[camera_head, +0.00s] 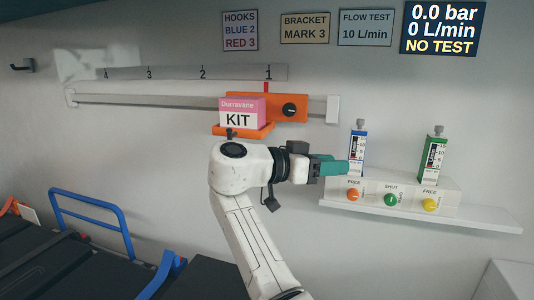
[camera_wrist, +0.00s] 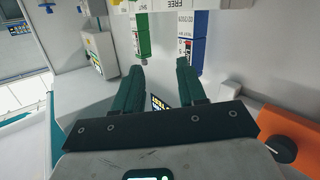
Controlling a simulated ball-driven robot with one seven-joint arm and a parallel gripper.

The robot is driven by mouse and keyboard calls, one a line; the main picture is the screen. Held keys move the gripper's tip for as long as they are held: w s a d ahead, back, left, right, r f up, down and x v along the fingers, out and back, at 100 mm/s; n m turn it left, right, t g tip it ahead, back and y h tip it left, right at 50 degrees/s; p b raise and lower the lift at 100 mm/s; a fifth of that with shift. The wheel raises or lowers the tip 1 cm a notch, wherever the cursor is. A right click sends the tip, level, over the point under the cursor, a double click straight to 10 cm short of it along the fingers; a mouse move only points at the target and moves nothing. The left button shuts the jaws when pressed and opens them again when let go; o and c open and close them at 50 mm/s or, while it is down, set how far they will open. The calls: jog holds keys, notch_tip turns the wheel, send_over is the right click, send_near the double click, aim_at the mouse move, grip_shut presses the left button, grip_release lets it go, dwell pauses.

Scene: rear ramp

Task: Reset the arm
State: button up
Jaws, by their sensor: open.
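My white arm (camera_head: 250,225) rises from the bottom of the head view and bends to the right at its wrist. My gripper (camera_head: 343,167) has teal fingers and points right, in front of the lower part of the blue flowmeter (camera_head: 358,147) in the picture. I cannot tell from the head view whether they touch. In the wrist view my gripper (camera_wrist: 160,70) is open, with its two fingers spread and nothing held between them. Beyond the fingertips, the flowmeters appear upside down, one green (camera_wrist: 141,35) and one blue (camera_wrist: 199,32).
A pink and white KIT box (camera_head: 240,113) sits on an orange bracket (camera_head: 285,107) on the wall rail, behind my arm. A green flowmeter (camera_head: 432,156) stands on the white shelf (camera_head: 470,217). A blue rail (camera_head: 95,204) and dark ramp panels (camera_head: 60,262) are at lower left.

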jog(key=s+d+f+n+g+y+p, duration=0.15)
jog(key=s+d+f, duration=0.3)
jog(key=f, duration=0.65)
jog(key=s+d+f+n+y, duration=0.35)
jog(key=s+f, duration=0.25)
jog(key=f, duration=0.4)
jog(key=s+d+f+n+g+y+p, duration=0.15)
jog(key=s+d+f, duration=0.35)
jog(key=f, duration=0.6)
jog(key=s+d+f+n+g+y, duration=0.1)
jog(key=s+d+f+y, duration=0.2)
jog(key=s, duration=0.5)
jog(key=s+f+n+y, duration=0.2)
jog(key=s+f, duration=0.4)
jog(key=s, duration=0.2)
jog(key=s+a+r+n+y+p, duration=0.1)
jog(key=s+n+y+p, duration=0.1)
jog(key=s, duration=1.3)
jog(key=shift+a+n+g+y, duration=0.25)
jog(key=shift+n+g+y, duration=0.1)
jog(key=shift+y, duration=0.5)
